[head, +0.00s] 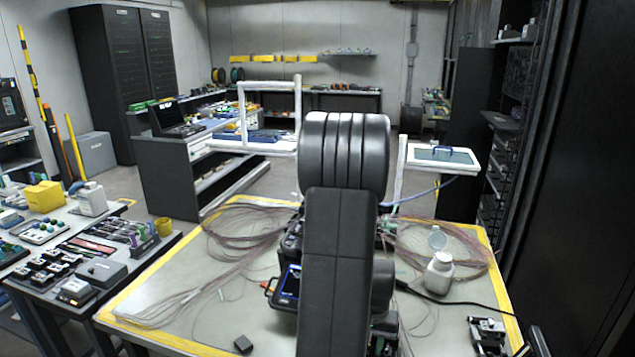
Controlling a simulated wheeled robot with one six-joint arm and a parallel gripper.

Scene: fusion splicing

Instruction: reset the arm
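My arm's dark links rise through the middle of the head view and cover the centre of the workbench (212,290). My gripper does not show; it is hidden behind the arm links or outside the picture. A dark fusion splicer (289,282) with a lit blue screen stands on the bench just left of my arm, partly hidden by it. Whether the gripper touches or holds anything cannot be seen.
Loose fibre coils (245,235) lie left of my arm. A white bottle (438,275) with an open lid and a small dark device (487,335) are on the right. A side table (160,245) with tools stands left. The bench's front left is mostly clear.

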